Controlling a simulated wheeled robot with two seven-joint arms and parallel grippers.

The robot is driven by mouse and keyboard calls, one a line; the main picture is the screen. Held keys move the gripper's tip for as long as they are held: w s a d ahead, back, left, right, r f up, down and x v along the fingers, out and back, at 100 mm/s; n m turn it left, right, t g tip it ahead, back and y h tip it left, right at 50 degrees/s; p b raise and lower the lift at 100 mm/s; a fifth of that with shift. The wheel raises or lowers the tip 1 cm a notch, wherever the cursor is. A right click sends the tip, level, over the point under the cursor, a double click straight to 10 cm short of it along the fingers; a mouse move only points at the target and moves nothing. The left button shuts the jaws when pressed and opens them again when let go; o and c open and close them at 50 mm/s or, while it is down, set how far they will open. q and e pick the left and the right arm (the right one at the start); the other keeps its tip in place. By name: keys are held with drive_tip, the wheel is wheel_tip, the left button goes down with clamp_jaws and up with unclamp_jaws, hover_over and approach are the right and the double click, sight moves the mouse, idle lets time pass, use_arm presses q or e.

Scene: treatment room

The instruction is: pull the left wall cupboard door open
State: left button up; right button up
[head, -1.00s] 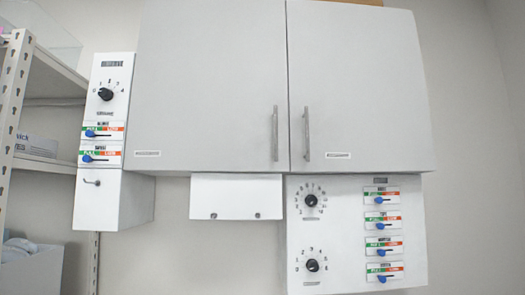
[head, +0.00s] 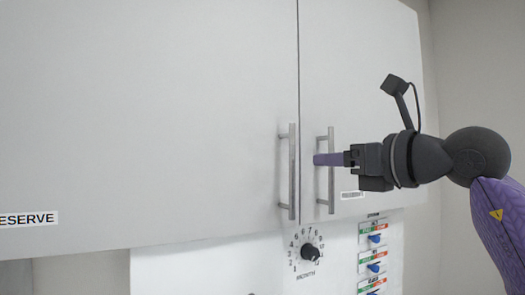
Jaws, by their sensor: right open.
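The left wall cupboard door (head: 150,110) is a large pale grey panel, shut and level with the right door (head: 370,80). Its upright metal bar handle (head: 291,185) is near its right edge, next to the seam. My right gripper (head: 318,159) comes in from the right, pointing left, with open jaws. Its purple finger crosses in front of the right door's handle (head: 330,190) and ends just short of the left handle in the picture. Nothing shows between the jaws; depth to the doors is hard to tell. My left gripper is out of view.
Below the doors is a white panel with a black dial (head: 309,252) and several blue-lever switches (head: 374,238). A "RESERVE" label (head: 28,219) is on the left door. Bare wall (head: 480,100) lies to the right.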

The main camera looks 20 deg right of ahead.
drive_tip(key=p, duration=0.4)
hover_over(292, 206)
drive_tip(key=shift+w+d, duration=0.2)
drive_tip(key=shift+w, duration=0.05)
drive_tip(key=shift+c, duration=0.7)
clamp_jaws()
